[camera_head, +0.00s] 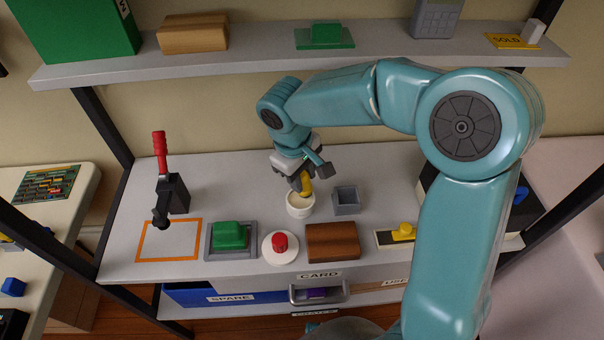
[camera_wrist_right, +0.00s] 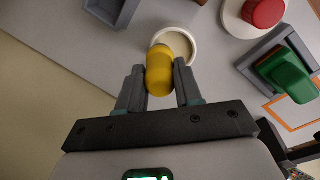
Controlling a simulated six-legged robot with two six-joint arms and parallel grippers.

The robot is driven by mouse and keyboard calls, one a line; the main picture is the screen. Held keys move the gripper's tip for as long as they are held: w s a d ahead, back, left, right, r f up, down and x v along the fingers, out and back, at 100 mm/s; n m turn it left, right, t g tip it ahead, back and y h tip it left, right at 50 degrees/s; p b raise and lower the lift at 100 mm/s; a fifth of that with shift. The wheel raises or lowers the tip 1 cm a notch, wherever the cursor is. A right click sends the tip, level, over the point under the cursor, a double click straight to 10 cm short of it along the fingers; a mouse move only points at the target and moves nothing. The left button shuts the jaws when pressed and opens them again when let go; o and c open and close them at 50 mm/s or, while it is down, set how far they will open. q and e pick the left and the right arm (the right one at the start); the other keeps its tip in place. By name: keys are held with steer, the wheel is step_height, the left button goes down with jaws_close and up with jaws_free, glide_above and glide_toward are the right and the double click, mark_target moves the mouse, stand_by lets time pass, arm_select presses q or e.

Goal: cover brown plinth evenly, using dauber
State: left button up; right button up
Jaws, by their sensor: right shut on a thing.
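The brown plinth (camera_head: 332,242) is a wood-coloured block near the front edge of the table, right of a white disc with a red button. My right gripper (camera_head: 303,182) is shut on the yellow dauber (camera_wrist_right: 168,72), behind the plinth. In the right wrist view the gripper (camera_wrist_right: 160,88) has one finger on each side of the yellow handle. The dauber's far end is over or in a round white pot (camera_head: 300,209) with pale contents; I cannot tell if it touches them. The pot also shows in the right wrist view (camera_wrist_right: 190,38). My left gripper is not in view.
A grey open box (camera_head: 346,200) stands just right of the pot. The red button (camera_head: 280,242), a green block (camera_head: 229,236) in a grey tray and a red-handled black lever device (camera_head: 172,190) stand left. A yellow-and-black item (camera_head: 402,232) lies right. A shelf (camera_head: 270,63) spans above.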

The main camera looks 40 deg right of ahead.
stand_by(0.4)
step_height(320, 180, up, 8)
steer(key=p, duration=0.6)
steer(key=shift+p, duration=0.4)
stand_by(0.4)
